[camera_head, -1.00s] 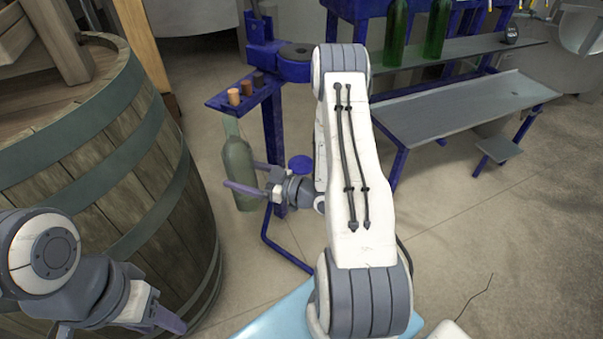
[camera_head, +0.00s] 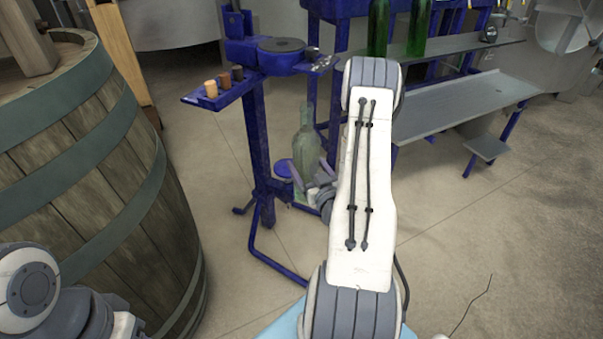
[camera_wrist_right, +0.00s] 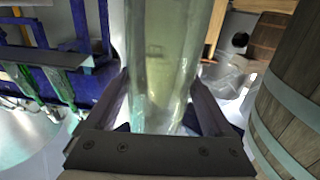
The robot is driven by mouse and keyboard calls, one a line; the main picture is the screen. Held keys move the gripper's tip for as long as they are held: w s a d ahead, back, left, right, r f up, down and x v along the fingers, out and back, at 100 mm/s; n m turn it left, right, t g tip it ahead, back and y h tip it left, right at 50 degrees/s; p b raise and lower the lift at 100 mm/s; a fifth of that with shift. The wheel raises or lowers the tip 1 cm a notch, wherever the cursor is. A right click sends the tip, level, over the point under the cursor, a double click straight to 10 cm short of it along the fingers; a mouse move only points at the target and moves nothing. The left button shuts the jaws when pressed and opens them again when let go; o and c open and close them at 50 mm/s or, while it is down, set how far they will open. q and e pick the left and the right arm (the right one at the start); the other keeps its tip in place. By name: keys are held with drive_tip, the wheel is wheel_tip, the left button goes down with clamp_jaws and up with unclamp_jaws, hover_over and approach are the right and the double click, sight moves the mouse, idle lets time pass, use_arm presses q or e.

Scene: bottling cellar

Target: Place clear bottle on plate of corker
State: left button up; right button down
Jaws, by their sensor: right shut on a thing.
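The clear bottle (camera_head: 306,140) is upright, greenish and see-through, with its neck free. My right gripper (camera_head: 312,182) is shut around its lower body. In the right wrist view the bottle (camera_wrist_right: 165,70) stands between the two fingers, its top out of the picture. The corker (camera_head: 259,135) is a blue metal stand with a round head on top. Its plate (camera_head: 283,168) is a small blue disc just left of the bottle, partly hidden behind it. The bottle is beside the plate, not over it. Of my left arm only the wrist shows at the bottom left; its fingers are out of view.
A shelf on the corker holds several corks (camera_head: 223,80). A large wooden barrel (camera_head: 95,160) fills the left. At the back right is a blue rack with grey shelves (camera_head: 455,105) and green bottles (camera_head: 417,28).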

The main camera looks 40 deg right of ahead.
drive_tip(key=shift+w+d+f+b, duration=0.15)
drive_tip(key=shift+w+b, duration=0.5)
use_arm(q)
drive_tip(key=shift+f+b, duration=1.5)
drive_tip(key=shift+f, duration=1.25)
use_arm(e)
drive_tip(key=x, duration=1.5)
drive_tip(key=shift+f, duration=0.4)
use_arm(q)
drive_tip(key=shift+f, duration=0.1)
use_arm(e)
drive_tip(key=shift+f, duration=0.1)
